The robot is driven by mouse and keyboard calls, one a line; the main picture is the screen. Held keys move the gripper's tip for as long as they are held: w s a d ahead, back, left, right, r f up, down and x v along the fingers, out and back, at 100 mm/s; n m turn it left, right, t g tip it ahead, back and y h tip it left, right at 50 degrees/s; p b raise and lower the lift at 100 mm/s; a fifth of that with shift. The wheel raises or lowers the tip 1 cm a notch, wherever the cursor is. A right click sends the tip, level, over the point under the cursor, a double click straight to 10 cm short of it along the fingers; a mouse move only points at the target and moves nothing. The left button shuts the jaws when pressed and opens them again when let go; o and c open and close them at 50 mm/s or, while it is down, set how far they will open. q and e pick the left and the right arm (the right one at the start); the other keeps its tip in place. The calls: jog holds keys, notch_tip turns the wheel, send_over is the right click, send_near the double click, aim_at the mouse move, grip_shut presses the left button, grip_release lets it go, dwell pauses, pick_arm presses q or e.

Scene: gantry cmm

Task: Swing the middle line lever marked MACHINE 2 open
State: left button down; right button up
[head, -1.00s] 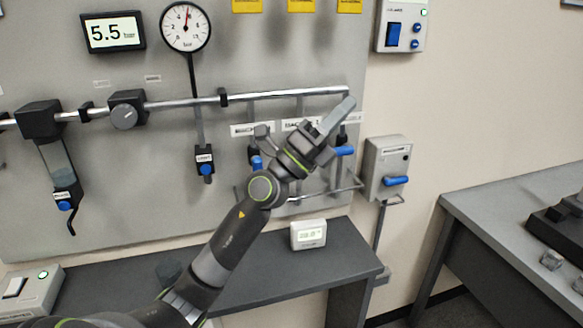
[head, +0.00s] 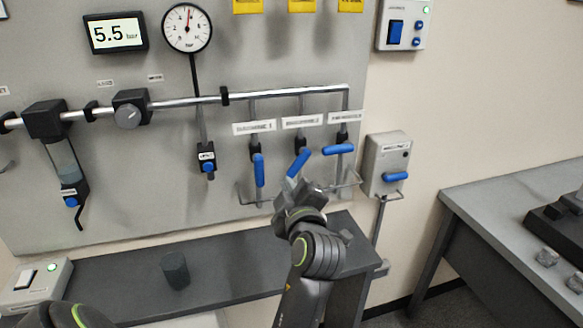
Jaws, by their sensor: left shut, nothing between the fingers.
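The middle line lever (head: 298,163) is a blue handle under the middle label plate (head: 303,122), whose text is too blurred to read surely. It slants from upper right to lower left. The left lever (head: 259,170) hangs nearly straight down, and the right lever (head: 338,150) lies nearly level. My left gripper (head: 297,190) is shut and empty, pointing up just below the middle lever's lower end. I cannot tell whether it touches the lever. My right gripper is not in view.
A metal pipe (head: 190,103) runs above the levers, with a round gauge (head: 187,28) above it. A thin rail (head: 350,181) passes near my gripper. A grey box with a blue handle (head: 395,176) is at the right.

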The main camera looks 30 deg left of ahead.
aim_at(291, 169)
pick_arm(q)
jog(key=w+a+p, duration=0.2)
jog(key=w, duration=0.1)
jog(key=w+a+f+p, duration=0.1)
jog(key=w, duration=0.2)
jog(key=w+a+f+p, duration=0.1)
jog(key=w+a+p, duration=0.1)
jog(key=w, duration=0.1)
jog(key=shift+w+a+f+p, duration=0.1)
jog(key=shift+w+a+p, duration=0.1)
jog(key=shift+a+p, duration=0.15)
jog(key=shift+f, duration=0.15)
